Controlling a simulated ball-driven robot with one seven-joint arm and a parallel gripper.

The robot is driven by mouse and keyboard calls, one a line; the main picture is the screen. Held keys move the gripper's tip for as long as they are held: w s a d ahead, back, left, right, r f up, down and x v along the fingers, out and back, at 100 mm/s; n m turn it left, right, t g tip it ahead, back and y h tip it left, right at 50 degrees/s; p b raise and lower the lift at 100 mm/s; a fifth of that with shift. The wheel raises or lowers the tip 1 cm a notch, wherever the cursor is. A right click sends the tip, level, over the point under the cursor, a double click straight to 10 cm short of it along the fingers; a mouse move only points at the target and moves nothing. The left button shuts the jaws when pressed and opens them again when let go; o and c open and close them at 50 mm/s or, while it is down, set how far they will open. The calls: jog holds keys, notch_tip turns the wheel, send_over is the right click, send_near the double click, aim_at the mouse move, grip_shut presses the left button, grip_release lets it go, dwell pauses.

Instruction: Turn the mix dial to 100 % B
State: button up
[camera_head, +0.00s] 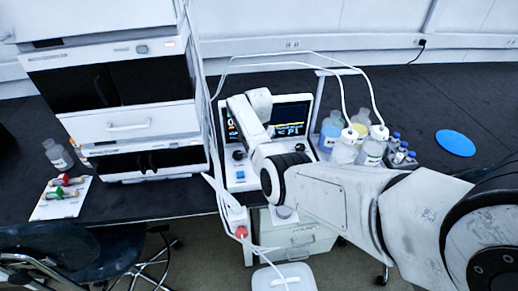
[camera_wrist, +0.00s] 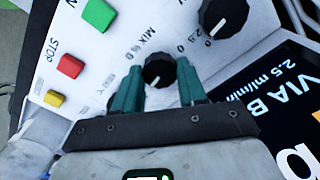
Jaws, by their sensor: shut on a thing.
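The mix dial (camera_wrist: 158,69) is a black knob on the white control panel (camera_wrist: 110,50), beside the printed words "MIX % B". A short white mark shows on the dial, on its side nearer my gripper in the wrist view. My gripper (camera_wrist: 159,72) has its two teal fingers on either side of the dial and is shut on it. The exact dial reading cannot be made out, as part of the scale is hidden. In the head view my arm hides my gripper in front of the pump unit with its lit screen (camera_head: 291,117).
A second black knob (camera_wrist: 223,16), green (camera_wrist: 99,14), red (camera_wrist: 70,66) and yellow (camera_wrist: 54,98) buttons, and a screen (camera_wrist: 275,100) surround the dial. Bottles (camera_head: 331,130) with tubing stand right of the unit. A tall instrument stack (camera_head: 130,122) stands left. A blue disc (camera_head: 455,142) lies on the bench.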

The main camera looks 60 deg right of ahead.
jog(key=shift+r, duration=0.1)
jog(key=o, duration=1.1)
jog(key=shift+c, duration=0.2)
notch_tip(320, 180, up, 11)
jog(key=a+f+n, duration=0.1)
jog(key=a+f, duration=0.1)
jog(key=s+a+f+n, duration=0.1)
jog(key=a+f, duration=0.1)
jog(key=a, duration=0.1)
jog(key=s+a+f+n, duration=0.1)
jog(key=a+f, duration=0.2)
jog(key=shift+a+f+h, duration=0.1)
jog(key=shift+a+h, duration=0.1)
jog(key=shift+h, duration=0.1)
jog(key=s+a+f+n, duration=0.3)
jog(key=a, duration=0.3)
jog(key=s+a+f+n, duration=0.2)
jog(key=s+a+n, duration=0.1)
jog(key=a, duration=0.3)
jog(key=s+a+r+n+t, duration=0.1)
jog(key=s+a+n, duration=0.7)
jog(key=s+a, duration=0.6)
jog(key=shift+s+a+r, duration=0.2)
jog(key=shift+a, duration=0.25)
